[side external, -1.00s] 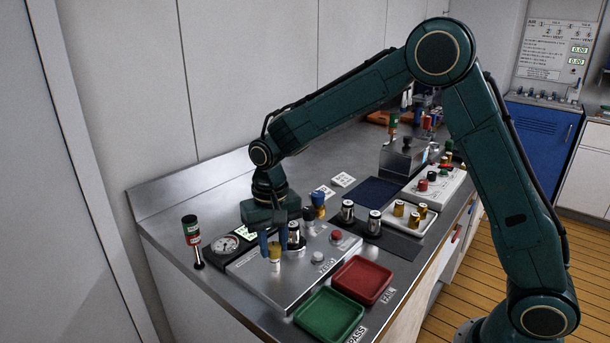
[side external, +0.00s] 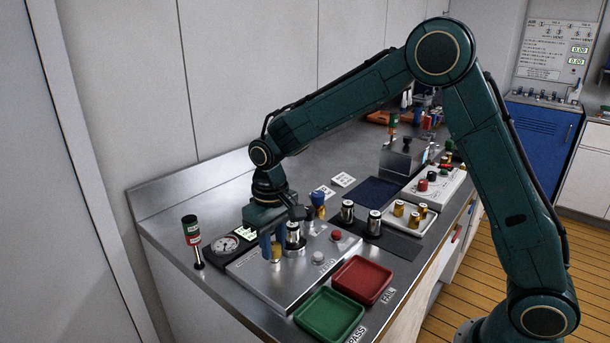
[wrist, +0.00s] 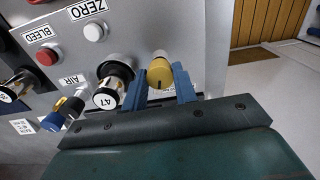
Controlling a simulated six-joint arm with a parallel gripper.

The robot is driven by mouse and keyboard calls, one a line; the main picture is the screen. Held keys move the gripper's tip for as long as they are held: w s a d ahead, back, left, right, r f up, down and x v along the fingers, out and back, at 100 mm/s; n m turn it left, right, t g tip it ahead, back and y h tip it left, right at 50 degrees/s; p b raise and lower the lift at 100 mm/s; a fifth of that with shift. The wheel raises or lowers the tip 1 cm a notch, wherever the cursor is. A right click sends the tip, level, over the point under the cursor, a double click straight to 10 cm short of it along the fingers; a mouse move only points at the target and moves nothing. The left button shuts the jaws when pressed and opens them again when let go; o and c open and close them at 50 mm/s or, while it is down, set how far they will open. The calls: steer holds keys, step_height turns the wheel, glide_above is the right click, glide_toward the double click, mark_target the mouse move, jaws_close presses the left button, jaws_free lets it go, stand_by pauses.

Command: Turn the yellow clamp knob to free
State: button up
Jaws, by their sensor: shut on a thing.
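The yellow clamp knob (side external: 276,254) stands upright on the front part of the grey metal panel (side external: 300,280). In the wrist view, the yellow knob (wrist: 159,73) sits between the two blue fingers of my gripper (wrist: 160,86). My gripper (side external: 271,248) is shut on the knob in the side view, with its fingers partly hiding it. A silver and black cylinder marked 47 (wrist: 107,92) stands close beside the left finger in the wrist view.
Red (side external: 336,235) and white (side external: 318,257) buttons sit on the panel. A blue and gold knob (side external: 318,204) stands behind. Green (side external: 329,317) and red (side external: 362,280) trays lie in front.

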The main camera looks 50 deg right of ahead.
mark_target(274, 246)
steer(key=o, duration=1)
steer(key=shift+c, duration=0.2)
steer(key=shift+r, duration=0.1)
step_height(274, 246, up, 14)
